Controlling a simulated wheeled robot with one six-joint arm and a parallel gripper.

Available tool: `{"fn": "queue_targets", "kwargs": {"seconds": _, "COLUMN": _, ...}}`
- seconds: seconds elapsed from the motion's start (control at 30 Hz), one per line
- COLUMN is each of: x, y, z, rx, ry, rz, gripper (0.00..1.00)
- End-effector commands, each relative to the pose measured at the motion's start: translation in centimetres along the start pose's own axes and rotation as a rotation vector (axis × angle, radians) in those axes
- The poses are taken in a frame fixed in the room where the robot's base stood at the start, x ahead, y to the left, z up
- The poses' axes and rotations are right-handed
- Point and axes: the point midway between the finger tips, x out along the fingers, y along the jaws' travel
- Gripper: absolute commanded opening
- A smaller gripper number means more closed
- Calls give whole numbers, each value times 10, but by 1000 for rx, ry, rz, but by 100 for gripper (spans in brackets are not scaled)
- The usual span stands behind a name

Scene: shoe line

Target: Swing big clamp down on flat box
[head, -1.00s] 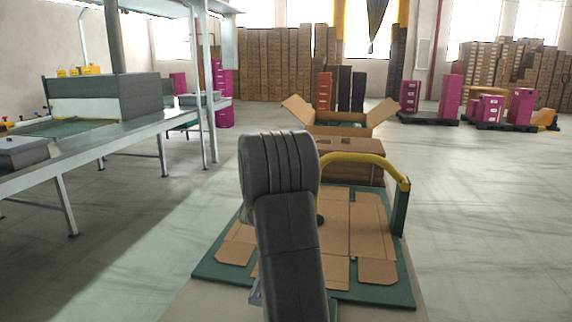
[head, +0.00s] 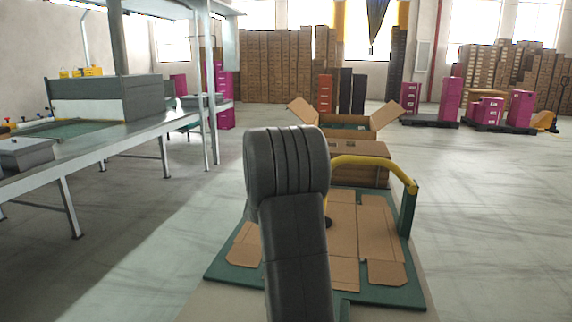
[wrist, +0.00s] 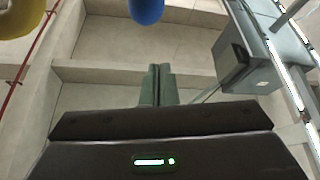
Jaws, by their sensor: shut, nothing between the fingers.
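The big clamp is a yellow curved bar (head: 375,161) on a green post (head: 408,212) at the right edge of a green board (head: 405,294). Its dark foot (head: 328,222) shows beside my arm, over the cardboard. The flat box (head: 343,235) is an unfolded brown blank lying on the board, partly hidden by my arm. I cannot tell whether the foot touches it. My gripper (wrist: 157,72) shows in the wrist view with its green fingers together and empty. In the head view my arm hides it.
A closed carton (head: 362,176) and an open-flapped carton (head: 343,132) stand behind the board. A long metal table (head: 110,143) is at left. The floor right of the board is clear. The wrist view shows a yellow rounded thing (wrist: 22,18) and a blue one (wrist: 146,10) at top.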

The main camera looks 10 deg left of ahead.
Motion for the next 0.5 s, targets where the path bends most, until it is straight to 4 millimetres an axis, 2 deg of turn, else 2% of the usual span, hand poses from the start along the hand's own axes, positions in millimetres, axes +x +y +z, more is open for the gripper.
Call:
{"fn": "queue_targets", "kwargs": {"seconds": 0.03, "x": -12, "y": -1, "z": 1, "rx": -1, "ry": -3, "rz": -2, "gripper": 0}}
{"fn": "queue_targets", "kwargs": {"seconds": 0.2, "x": -47, "y": -2, "z": -1, "rx": 1, "ry": 1, "rz": -1, "gripper": 0}}
{"fn": "queue_targets", "kwargs": {"seconds": 0.33, "x": -67, "y": -2, "z": -2, "rx": 1, "ry": 3, "rz": -1, "gripper": 0}}
{"fn": "queue_targets", "kwargs": {"seconds": 0.5, "x": -81, "y": -2, "z": -3, "rx": 1, "ry": 5, "rz": 0, "gripper": 0}}
